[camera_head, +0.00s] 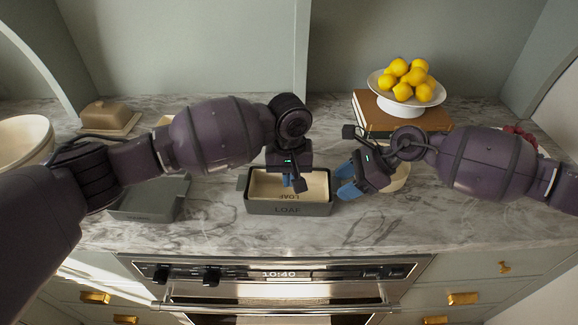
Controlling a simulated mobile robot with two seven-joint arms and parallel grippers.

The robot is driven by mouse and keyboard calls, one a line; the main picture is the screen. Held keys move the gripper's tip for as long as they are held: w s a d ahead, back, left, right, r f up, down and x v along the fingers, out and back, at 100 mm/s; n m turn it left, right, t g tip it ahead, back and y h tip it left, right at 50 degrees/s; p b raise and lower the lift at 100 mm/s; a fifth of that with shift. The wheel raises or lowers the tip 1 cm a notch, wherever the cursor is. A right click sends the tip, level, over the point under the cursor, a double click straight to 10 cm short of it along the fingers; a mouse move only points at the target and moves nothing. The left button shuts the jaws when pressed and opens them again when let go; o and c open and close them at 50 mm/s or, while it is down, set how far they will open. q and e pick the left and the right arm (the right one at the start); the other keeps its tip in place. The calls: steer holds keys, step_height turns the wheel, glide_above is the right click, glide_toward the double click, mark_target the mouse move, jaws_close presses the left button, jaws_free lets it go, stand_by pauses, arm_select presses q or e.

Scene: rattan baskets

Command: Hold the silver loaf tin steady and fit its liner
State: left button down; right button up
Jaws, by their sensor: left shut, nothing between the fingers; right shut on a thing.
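The loaf tin (289,209) is a grey rectangular tin with LOAF on its front, standing on the marble counter near the front edge. A pale cream lining shows inside it (262,184); I cannot tell whether this is a separate liner or how well it is seated. My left gripper (293,184) points down over the tin's opening, shut and empty, hiding part of the inside.
A covered butter dish (108,117) and cream bowl (22,141) are further left. A white stand of lemons (405,95) rests on books (373,116) behind right. A round beige thing (400,179) is partly hidden behind my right gripper.

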mark_target(289, 197)
arm_select(q)
steer(key=shift+f, duration=0.55)
steer(key=shift+f, duration=1.85)
stand_by(1.3)
steer(key=shift+r, duration=0.15)
step_height(289, 197, up, 12)
stand_by(1.2)
arm_select(e)
steer(key=o, duration=0.9)
